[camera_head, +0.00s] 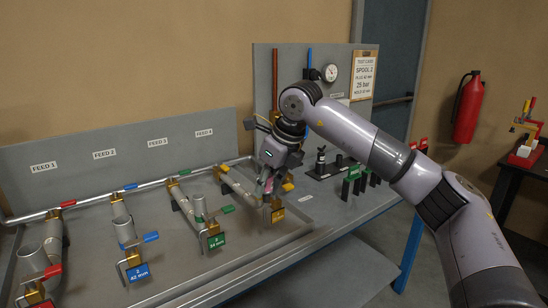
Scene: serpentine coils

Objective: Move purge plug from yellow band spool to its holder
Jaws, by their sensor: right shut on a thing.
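The yellow band spool (277,217) is at the right end of the row, under the FEED 4 label, with a yellow tag at its front. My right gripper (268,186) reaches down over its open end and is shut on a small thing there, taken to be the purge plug. The fingers mostly hide the plug, and I cannot tell whether it is still inside the spool's mouth. A small red piece shows beside the fingers. Which stand is the plug's holder cannot be made out. My left gripper is not in view.
Green-band (213,241), blue-band (138,271) and red-band spools stand to the left in the grey tray. A black stand (322,166) and small green and red holders (350,180) are at the right by the board. The bench's front right is clear.

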